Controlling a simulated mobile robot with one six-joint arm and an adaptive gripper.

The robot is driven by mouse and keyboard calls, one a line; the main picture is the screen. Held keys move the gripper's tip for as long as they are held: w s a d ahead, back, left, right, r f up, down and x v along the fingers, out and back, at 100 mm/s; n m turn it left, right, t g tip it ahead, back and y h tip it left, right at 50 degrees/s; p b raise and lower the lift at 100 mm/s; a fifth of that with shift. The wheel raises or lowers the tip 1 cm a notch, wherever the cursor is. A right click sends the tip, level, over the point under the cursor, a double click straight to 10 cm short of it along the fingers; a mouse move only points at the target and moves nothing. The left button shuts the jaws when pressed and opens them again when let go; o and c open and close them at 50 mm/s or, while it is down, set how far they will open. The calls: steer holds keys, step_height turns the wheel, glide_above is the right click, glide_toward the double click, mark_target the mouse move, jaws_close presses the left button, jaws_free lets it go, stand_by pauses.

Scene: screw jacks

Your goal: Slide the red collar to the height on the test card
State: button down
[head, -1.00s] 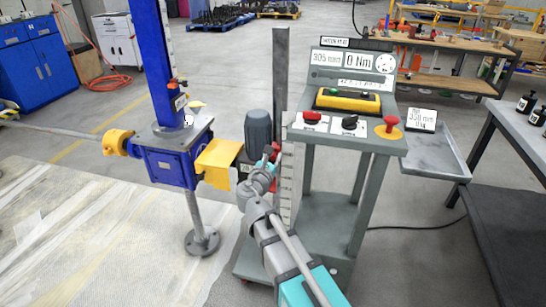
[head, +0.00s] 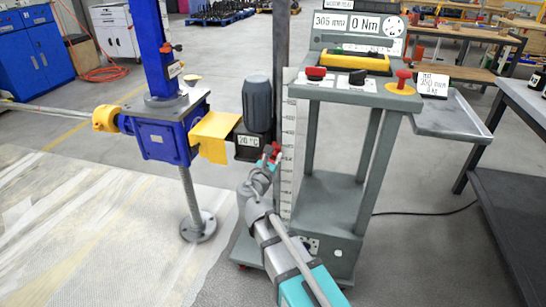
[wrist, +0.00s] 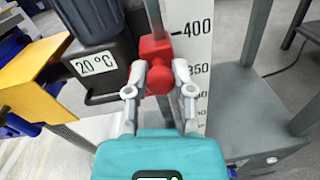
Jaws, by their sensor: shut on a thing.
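The red collar (wrist: 155,62) sits on a slim grey column beside a white vertical scale (wrist: 192,75). My gripper (wrist: 158,82) is shut on the collar's round front knob. In the wrist view the collar stands beside the stretch of scale just below the 400 mark, with 350 lower down. In the head view the collar (head: 276,148) shows small at my gripper's tips. The test card (head: 432,84) stands at the right of the console; its small print seems to read 350 mm. The console display (head: 346,23) reads 305 mm and 0 Nm.
A dark motor (head: 257,103) with a 20 °C label and a yellow guard (head: 214,131) stand close left of the collar. The blue screw jack (head: 165,140) is farther left. The grey console frame (head: 350,95) stands to the right, with a side tray (head: 455,118).

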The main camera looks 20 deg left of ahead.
steer(key=shift+f+b, duration=0.55)
steer(key=shift+f, duration=0.35)
steer(key=shift+c, duration=2.2)
jaws_free()
steer(key=shift+s, duration=0.1)
steer(key=s, duration=1.1)
steer(key=shift+s+a, duration=0.4)
steer(key=shift+a, duration=0.05)
